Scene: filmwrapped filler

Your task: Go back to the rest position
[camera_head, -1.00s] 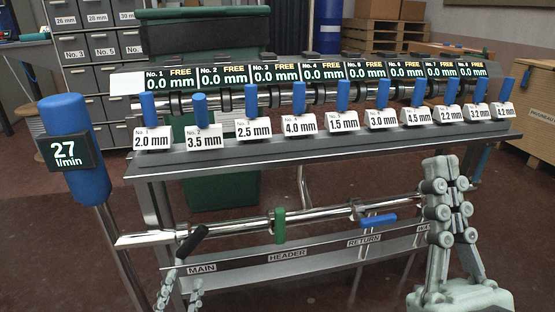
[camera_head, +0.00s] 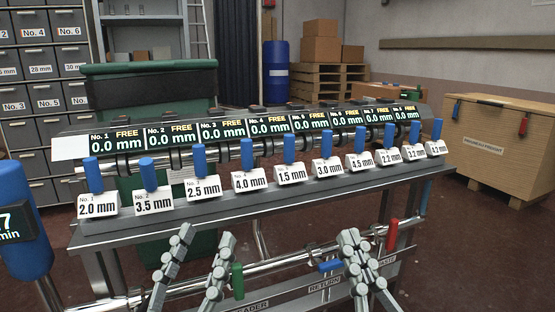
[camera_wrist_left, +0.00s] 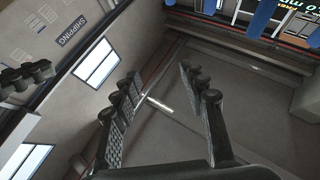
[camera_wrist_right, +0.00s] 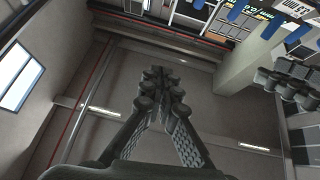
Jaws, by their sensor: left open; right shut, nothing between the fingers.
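My left gripper (camera_head: 202,240) is in front of the bench at the lower middle of the head view, its two fingers apart and nothing between them. The left wrist view shows the same open fingers (camera_wrist_left: 160,78). My right gripper (camera_head: 356,236) is further right, also in front of the bench, with its fingertips together and empty. The right wrist view shows those tips (camera_wrist_right: 161,76) meeting. Both grippers point upward in the head view, and neither is seen to hold anything.
A bench (camera_head: 270,202) carries a row of blue-handled valves with white size tags (camera_head: 154,202) and displays (camera_head: 222,134) reading 0.0 mm. Below runs a pipe with green (camera_head: 237,281), blue (camera_head: 330,266) and red (camera_head: 392,235) handles. A blue flow meter (camera_head: 22,205) stands left; a wooden crate (camera_head: 503,150) right.

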